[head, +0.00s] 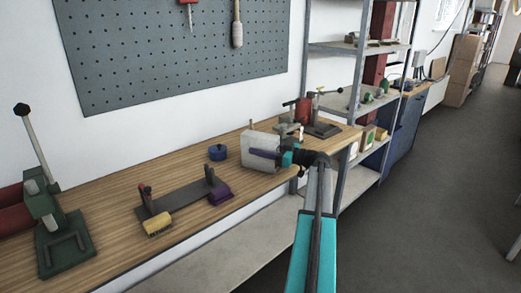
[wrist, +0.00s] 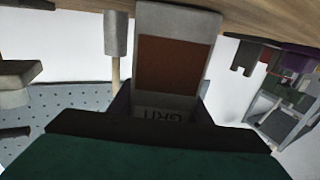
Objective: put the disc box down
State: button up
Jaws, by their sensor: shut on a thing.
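The disc box (head: 256,141) is a pale grey, flat-sided box at the bench's front edge, to the right of the middle of the head view. My gripper (head: 264,154) is shut on it, with a dark purple finger across its near side. In the wrist view the disc box (wrist: 178,62) sits between the dark jaws (wrist: 162,108) and shows a brown panel and part of the lettering "GRIT". The box looks upright. I cannot tell whether its bottom touches the bench. Its far side is hidden.
The wooden bench (head: 115,228) holds a blue round pot (head: 217,152), a grey fixture (head: 181,197), a yellow brush (head: 158,224), a purple block (head: 220,195) and a green lever press (head: 62,240). A clamp tool (head: 320,128) stands behind right.

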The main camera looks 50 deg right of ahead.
jog(key=o, duration=1.3)
jog(key=shift+r, duration=0.1)
jog(key=b+v, duration=0.1)
jog(key=v, duration=1.1)
jog(key=shift+s, duration=0.1)
